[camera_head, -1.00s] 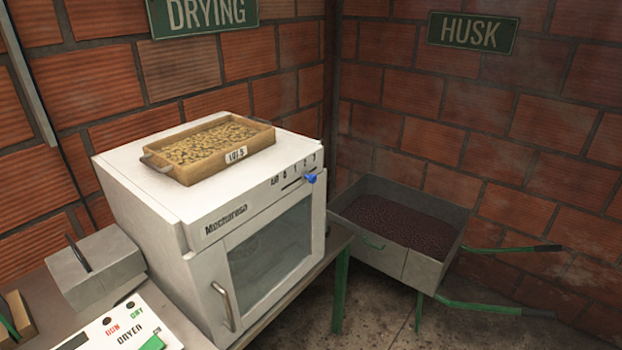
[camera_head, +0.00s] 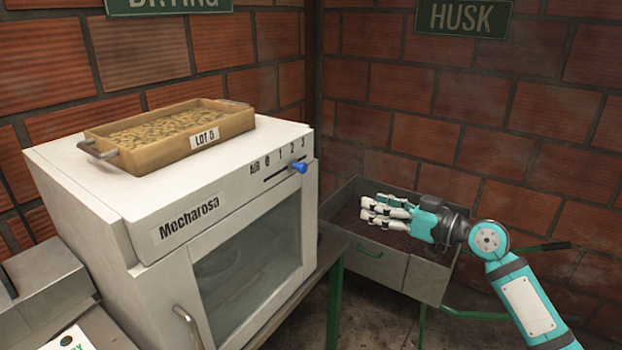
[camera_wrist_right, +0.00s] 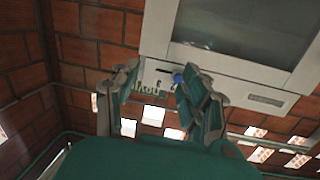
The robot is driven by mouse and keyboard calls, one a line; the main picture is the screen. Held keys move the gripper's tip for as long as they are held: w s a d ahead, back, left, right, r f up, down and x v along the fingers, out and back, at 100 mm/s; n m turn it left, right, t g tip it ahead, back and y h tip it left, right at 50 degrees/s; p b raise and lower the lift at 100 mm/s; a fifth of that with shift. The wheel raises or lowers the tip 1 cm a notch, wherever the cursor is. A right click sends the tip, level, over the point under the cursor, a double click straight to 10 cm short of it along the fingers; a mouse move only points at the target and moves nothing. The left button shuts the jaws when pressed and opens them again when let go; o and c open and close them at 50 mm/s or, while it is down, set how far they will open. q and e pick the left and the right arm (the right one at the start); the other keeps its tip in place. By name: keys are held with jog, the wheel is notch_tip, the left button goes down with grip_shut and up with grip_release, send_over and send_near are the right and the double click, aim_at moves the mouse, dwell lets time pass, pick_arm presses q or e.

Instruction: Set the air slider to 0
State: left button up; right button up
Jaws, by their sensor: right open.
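The air slider's blue knob (camera_head: 299,167) sits at the right end of its slot, by the 3, on the upper front of the white Mecharosa dryer (camera_head: 165,190). The scale reads AIR 0 1 2 3 from left to right. My right gripper (camera_head: 370,210) is open and empty, to the right of the knob and apart from it, in front of the husk cart. In the right wrist view, the blue knob (camera_wrist_right: 178,79) shows beside one finger of my right gripper (camera_wrist_right: 160,76), with the dryer beyond. My left gripper is not in view.
A wooden tray (camera_head: 160,152) of beans labelled LOT 5 lies on top of the dryer. The metal husk cart (camera_head: 415,275) stands at the right by the brick wall. A grey box (camera_head: 45,290) stands left of the dryer. Space before the slider is free.

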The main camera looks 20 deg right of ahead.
aim_at(305, 168)
jog(key=s+a+r+n+y, duration=0.2)
jog(key=s+a+r+n, duration=0.1)
jog(key=r, duration=0.3)
jog(key=shift+m, duration=0.3)
jog(key=p+x, duration=0.5)
jog(key=x, duration=1.1)
jog(key=shift+f, duration=0.1)
jog(key=shift+w+a+f, duration=0.15)
jog(key=shift+w+a, duration=0.2)
jog(key=shift+w, duration=0.2)
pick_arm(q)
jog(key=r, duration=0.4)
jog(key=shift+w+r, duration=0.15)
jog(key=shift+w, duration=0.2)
pick_arm(e)
jog(key=shift+c, duration=0.4)
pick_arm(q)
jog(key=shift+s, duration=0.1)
pick_arm(e)
grip_shut()
